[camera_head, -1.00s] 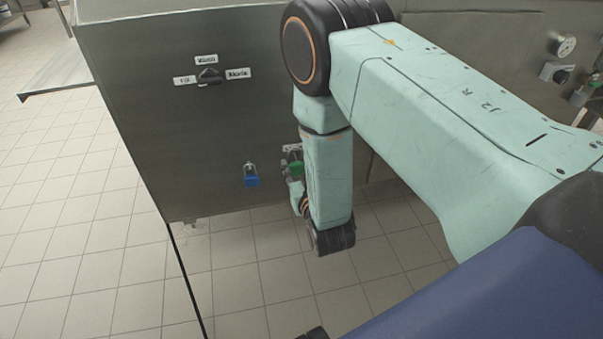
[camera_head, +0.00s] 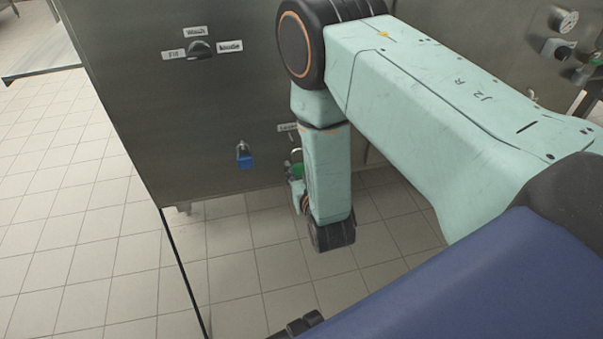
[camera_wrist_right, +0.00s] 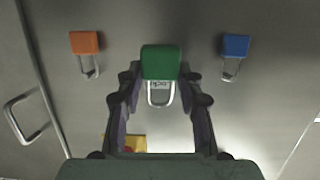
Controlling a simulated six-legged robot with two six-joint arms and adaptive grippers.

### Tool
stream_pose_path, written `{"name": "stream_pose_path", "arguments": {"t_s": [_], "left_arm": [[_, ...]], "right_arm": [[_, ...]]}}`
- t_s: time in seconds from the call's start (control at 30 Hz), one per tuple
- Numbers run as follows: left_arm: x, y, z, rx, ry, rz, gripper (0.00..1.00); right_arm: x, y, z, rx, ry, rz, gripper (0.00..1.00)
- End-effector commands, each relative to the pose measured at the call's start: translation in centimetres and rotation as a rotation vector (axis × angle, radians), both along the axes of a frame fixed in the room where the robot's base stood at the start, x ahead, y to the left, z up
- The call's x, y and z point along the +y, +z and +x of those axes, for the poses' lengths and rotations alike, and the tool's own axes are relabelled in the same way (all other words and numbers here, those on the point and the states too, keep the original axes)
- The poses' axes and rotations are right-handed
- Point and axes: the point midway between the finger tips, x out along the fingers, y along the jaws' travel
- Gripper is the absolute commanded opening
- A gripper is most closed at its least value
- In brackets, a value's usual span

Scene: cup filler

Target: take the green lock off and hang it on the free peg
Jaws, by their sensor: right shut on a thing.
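The green lock (camera_wrist_right: 160,62) sits between the fingertips of my right gripper (camera_wrist_right: 160,76), which is shut on its body. Its metal shackle points down in the wrist view, and a small label shows through the loop. I see no peg inside the shackle, though the gripper's fingers frame a narrow view. In the head view the green lock (camera_head: 297,171) is partly hidden by my right forearm, below a small label (camera_head: 288,127) on the steel panel. My left gripper is not in view. The free peg cannot be made out.
A blue lock (camera_head: 245,155) hangs on the panel left of the green one; it shows at right in the wrist view (camera_wrist_right: 236,46). An orange lock (camera_wrist_right: 85,43) is on the other side. A labelled knob (camera_head: 200,48) is higher up. A yellow item (camera_wrist_right: 138,144) is partly hidden.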

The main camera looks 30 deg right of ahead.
Motion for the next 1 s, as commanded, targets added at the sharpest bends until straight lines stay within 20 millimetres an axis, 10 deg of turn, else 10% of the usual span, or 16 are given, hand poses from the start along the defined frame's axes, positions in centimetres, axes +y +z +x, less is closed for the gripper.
{"name": "stream_pose_path", "arguments": {"t_s": [1.0], "left_arm": [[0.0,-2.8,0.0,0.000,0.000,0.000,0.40]], "right_arm": [[-1.2,-0.5,5.1,-0.004,0.001,0.000,0.02]]}}
